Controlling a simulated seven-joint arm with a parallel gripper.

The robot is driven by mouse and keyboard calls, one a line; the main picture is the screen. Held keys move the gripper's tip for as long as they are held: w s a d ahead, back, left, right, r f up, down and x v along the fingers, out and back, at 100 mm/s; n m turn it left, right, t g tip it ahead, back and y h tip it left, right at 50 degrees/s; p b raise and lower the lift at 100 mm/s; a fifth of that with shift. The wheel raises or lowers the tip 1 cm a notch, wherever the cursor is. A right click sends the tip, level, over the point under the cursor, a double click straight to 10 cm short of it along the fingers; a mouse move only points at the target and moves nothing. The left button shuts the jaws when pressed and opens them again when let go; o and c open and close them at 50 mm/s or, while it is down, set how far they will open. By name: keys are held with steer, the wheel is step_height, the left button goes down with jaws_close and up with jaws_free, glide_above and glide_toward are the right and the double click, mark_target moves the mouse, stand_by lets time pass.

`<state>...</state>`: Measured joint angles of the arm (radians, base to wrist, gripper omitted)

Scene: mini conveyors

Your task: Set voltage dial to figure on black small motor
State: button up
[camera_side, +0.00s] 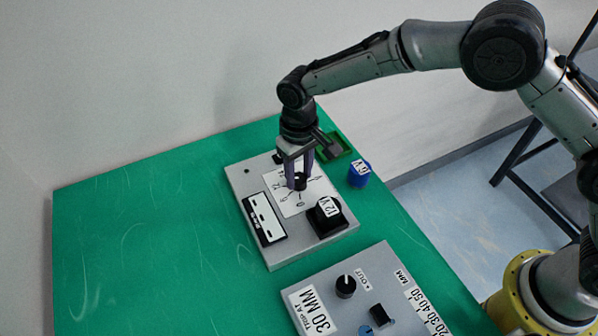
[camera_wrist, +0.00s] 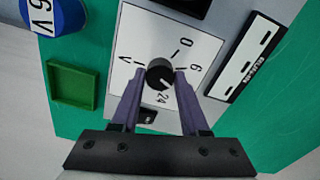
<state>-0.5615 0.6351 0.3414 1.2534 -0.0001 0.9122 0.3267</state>
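The voltage dial (camera_wrist: 160,74) is a round black knob on a white scale plate marked V, with 0, 6 and 24 readable in the wrist view. My gripper (camera_wrist: 160,76) points down with its purple fingers on either side of the dial; I cannot tell whether they touch it. My gripper (camera_side: 298,184) also straddles the dial in the side view. The dial's pointer is not clear, and part of the scale is hidden by a finger. The black small motor (camera_side: 328,220) stands on the same grey panel, with a label reading 12 V.
A blue motor (camera_side: 359,174) labelled 6 V stands beside the grey panel (camera_side: 290,254). A shallow green tray (camera_wrist: 75,84) lies near it. A second grey panel (camera_side: 340,318) with knobs and a 30 MM label is in front. The green table's left side is clear.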

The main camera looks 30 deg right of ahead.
mark_target(299, 178)
steer(key=o, duration=0.4)
steer(key=shift+c, duration=0.2)
step_height(299, 178, up, 14)
stand_by(0.6)
